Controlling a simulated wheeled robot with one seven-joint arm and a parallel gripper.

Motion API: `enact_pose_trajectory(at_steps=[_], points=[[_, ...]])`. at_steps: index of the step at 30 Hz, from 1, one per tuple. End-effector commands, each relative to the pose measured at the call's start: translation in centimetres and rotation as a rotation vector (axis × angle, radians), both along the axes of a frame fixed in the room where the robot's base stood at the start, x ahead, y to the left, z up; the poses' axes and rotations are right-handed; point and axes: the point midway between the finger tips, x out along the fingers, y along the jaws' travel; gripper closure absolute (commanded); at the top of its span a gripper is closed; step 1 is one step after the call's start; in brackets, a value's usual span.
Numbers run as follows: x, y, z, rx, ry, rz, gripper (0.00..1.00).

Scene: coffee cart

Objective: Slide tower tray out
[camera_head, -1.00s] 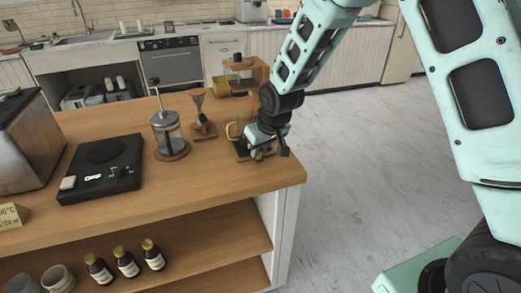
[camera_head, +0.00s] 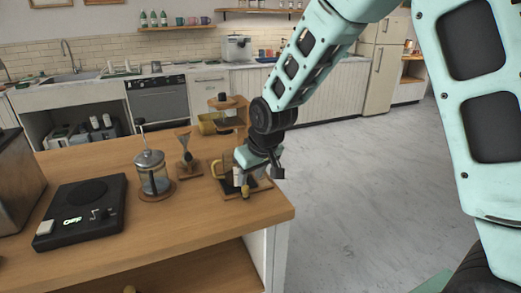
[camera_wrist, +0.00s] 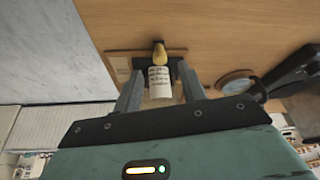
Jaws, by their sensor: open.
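My gripper (camera_head: 242,180) points down at the right end of the wooden counter, over a dark tray (camera_head: 230,187) on a wooden base. In the wrist view my gripper (camera_wrist: 158,80) is open. Its two grey fingers stand on either side of a small white labelled piece (camera_wrist: 159,84) with a yellow rounded end (camera_wrist: 159,54). A dark part of the tray (camera_wrist: 175,67) and the wooden base (camera_wrist: 118,69) lie behind the piece. I cannot tell whether either finger touches it.
A glass press (camera_head: 152,175) and a dripper on a wooden stand (camera_head: 187,160) stand to the left. A black scale (camera_head: 80,210) lies farther left. The counter's right edge is close to my gripper, with open floor (camera_head: 370,190) beyond.

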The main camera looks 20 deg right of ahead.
Motion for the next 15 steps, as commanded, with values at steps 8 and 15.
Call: enact_pose_trajectory(at_steps=[8, 15], points=[[-2.4, -0.6, 6.0, 0.001, -0.004, 0.001, 0.59], [-3.8, -1.0, 9.5, 0.0, -0.001, 0.0, 0.59]])
